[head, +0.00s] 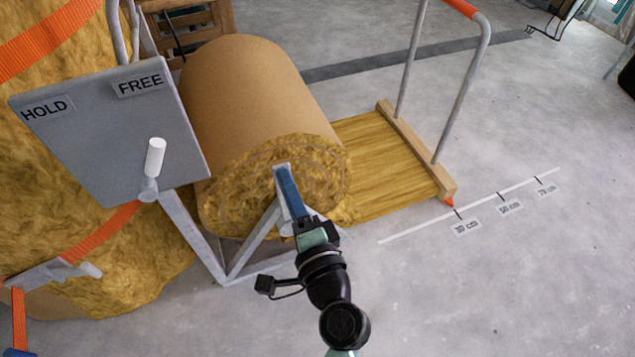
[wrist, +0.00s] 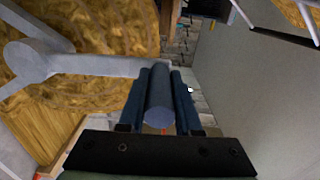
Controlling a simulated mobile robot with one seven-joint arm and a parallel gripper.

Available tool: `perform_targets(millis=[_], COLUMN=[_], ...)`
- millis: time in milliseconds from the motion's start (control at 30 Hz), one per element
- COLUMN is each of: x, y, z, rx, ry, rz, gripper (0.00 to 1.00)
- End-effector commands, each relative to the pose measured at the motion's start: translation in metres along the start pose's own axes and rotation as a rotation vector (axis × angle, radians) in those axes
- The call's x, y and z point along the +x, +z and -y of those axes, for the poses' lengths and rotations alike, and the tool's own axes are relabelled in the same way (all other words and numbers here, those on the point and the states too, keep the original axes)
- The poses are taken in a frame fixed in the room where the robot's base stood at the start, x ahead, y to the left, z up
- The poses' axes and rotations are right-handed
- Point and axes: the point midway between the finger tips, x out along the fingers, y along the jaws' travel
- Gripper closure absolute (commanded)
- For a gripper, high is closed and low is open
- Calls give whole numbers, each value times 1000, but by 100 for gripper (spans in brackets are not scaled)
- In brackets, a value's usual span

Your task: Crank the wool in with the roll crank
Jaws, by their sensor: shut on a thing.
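The wool roll (head: 250,95) lies on a grey stand (head: 232,275), its brown backing outward and its yellow spiral end facing me. A strip of wool (head: 385,155) runs from it along the floor to a wooden bar (head: 425,160). The bar's red pointer (head: 449,202) is just short of the 30 cm tick. In the wrist view, the roll crank's grey arm (wrist: 95,65) runs from a round hub (wrist: 28,60) to a dark cylindrical handle (wrist: 160,98). My gripper (head: 286,180) is shut on that handle, a blue finger on each side; in the head view it hides most of the crank.
A grey panel (head: 100,135) marked HOLD and FREE stands at left; its white-knobbed lever (head: 155,157) points up, nearer FREE. Strapped wool (head: 40,190) fills the left edge. A scale (head: 480,205) lies on the floor.

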Motion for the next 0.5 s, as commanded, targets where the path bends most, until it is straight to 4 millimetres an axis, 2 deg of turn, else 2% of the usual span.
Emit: perform_targets(millis=[33,200,500], x=[0,0,0], y=[14,43,78], z=[-3,-7,-18], rx=[-41,-190,-388], ry=[-1,-1,-2], rz=[12,14,13], gripper=[100,100,100])
